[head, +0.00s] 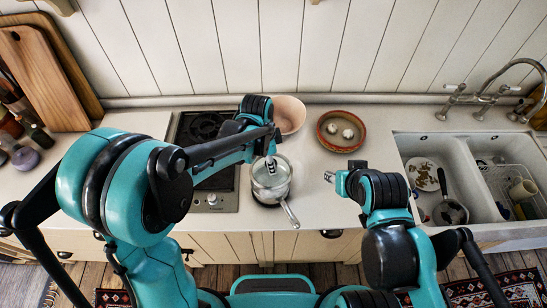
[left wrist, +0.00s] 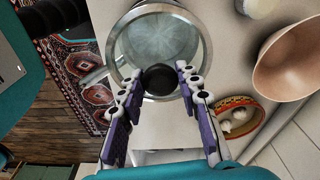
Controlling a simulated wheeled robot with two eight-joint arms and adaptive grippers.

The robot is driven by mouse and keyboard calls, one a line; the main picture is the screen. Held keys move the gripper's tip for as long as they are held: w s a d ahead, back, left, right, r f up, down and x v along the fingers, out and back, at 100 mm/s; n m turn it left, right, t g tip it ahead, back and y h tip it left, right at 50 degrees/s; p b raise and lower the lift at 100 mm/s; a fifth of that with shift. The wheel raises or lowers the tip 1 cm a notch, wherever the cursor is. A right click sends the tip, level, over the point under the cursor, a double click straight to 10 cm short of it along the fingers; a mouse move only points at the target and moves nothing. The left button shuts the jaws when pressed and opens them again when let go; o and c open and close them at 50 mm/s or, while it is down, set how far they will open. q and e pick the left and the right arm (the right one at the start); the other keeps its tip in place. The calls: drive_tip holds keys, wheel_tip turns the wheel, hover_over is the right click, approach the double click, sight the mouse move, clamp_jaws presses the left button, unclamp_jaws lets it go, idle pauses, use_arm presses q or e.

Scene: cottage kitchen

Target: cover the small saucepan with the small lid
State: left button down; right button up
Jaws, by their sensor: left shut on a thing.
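The small saucepan (head: 270,194) stands on the counter to the right of the hob, its handle (head: 291,215) pointing toward me. The small glass lid (left wrist: 160,38), with a steel rim and a black knob (left wrist: 160,78), is over the saucepan's mouth. I cannot tell whether its rim rests on the pan or hangs just above it. My left gripper (head: 271,167) is shut on the lid's knob; its two fingers flank the knob in the left wrist view (left wrist: 158,80). My right gripper (head: 329,177) is above the counter, to the right of the saucepan, apart from it; its finger opening is unclear.
A pink bowl (head: 290,113) stands behind the saucepan. A red-rimmed dish (head: 325,140) with garlic-like bulbs is to the right of it. The gas hob (head: 221,200) is at left, the double sink (head: 408,150) at right.

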use_arm(q)
drive_tip(key=shift+a+f+b, duration=0.15)
drive_tip(key=shift+f+b, duration=0.3)
drive_tip(key=shift+f, duration=0.25)
wheel_tip(320, 180, down, 3)
drive_tip(key=shift+r+b, duration=0.15)
drive_tip(key=shift+b, duration=0.8)
drive_tip(key=shift+f+b, duration=0.45)
drive_tip(key=shift+f, duration=0.3)
drive_tip(key=shift+f+b, duration=0.55)
drive_tip(key=shift+b, duration=0.25)
drive_tip(key=c, duration=1.3)
unclamp_jaws()
drive_tip(key=shift+c, duration=0.2)
drive_tip(key=shift+r, duration=0.15)
